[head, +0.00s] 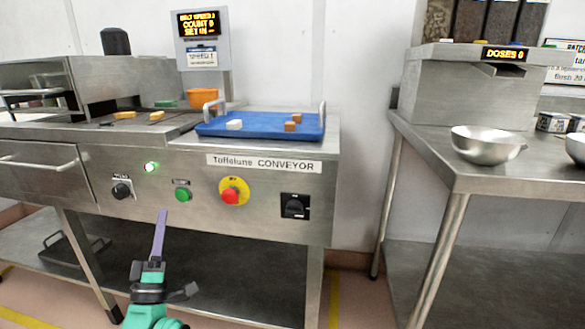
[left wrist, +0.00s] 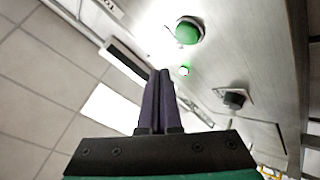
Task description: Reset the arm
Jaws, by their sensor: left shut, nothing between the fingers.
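My left gripper (head: 161,224) is in front of the conveyor's control panel in the head view, below the green button (head: 182,194). Its purple fingers are shut with nothing between them, and they look apart from the panel. In the left wrist view the two fingers (left wrist: 158,80) lie together. The green button (left wrist: 188,31) and a black knob (left wrist: 234,99) show beyond them there. My right gripper is not in view.
A steel table (head: 500,182) with a bowl (head: 487,146) stands at right, across a gap.

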